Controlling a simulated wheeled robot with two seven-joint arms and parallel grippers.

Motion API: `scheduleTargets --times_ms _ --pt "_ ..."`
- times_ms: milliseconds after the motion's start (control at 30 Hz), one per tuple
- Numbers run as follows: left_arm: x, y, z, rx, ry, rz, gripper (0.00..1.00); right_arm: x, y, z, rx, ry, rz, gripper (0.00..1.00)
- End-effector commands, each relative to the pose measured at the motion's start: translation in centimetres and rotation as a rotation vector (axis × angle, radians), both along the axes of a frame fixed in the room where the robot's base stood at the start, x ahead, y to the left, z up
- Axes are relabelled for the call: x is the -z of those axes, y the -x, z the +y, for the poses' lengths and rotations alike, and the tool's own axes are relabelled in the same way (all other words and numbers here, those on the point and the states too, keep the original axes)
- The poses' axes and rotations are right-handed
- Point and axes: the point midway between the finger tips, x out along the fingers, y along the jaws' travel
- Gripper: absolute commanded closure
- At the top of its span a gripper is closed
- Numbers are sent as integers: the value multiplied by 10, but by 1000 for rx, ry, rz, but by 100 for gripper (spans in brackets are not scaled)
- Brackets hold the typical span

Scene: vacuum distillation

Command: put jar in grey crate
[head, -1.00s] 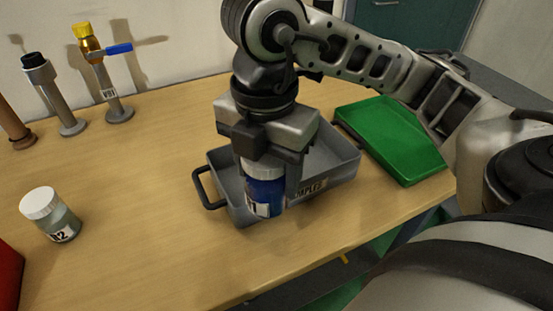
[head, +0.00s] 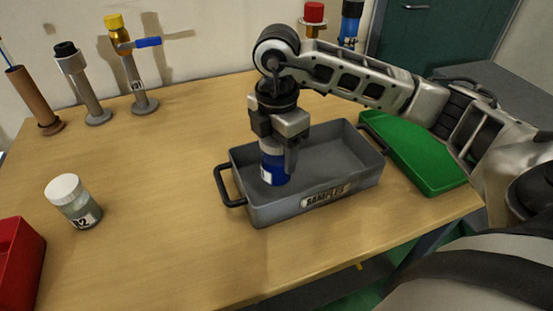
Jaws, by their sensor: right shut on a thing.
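The grey crate (head: 345,196) stands on the wooden table, with a "SAMPLES" label on its front wall and a black handle on its left end. My right gripper (head: 279,160) points down over the left part of the crate. It is shut on the blue jar (head: 275,170), which has a white lid and a white label. The jar is upright and its lower part shows within the crate's outline; I cannot tell whether it touches the floor. A second jar (head: 73,202), greenish with a white lid and a label ending in 2, stands at the left. My left gripper is not in view.
A green tray (head: 415,155) lies right of the crate. A red box (head: 18,262) is at the left front edge. Several pipe stands, one a valve post (head: 140,90) with a blue lever, stand along the back. The table between the second jar and crate is clear.

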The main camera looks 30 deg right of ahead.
Motion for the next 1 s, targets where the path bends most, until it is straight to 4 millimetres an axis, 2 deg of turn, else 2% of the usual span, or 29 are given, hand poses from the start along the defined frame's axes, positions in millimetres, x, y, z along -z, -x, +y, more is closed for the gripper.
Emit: scheduleTargets --times_ms 167,300,400,767,800,867,1000 --pt "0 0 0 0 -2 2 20 13 -10 -5 2 0 1 72" --pt "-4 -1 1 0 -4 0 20 33 -9 -4 -1 0 2 72" --pt "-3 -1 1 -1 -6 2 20 41 -9 -4 -1 -1 0 72" --pt "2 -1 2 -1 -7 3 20 46 -10 -4 -1 -1 -2 72" --pt "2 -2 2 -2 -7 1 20 47 -9 -4 -1 0 -1 39" --pt "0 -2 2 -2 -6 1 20 46 -9 -4 -1 0 -1 22" --pt "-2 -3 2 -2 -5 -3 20 46 -9 -4 -1 0 -1 20"
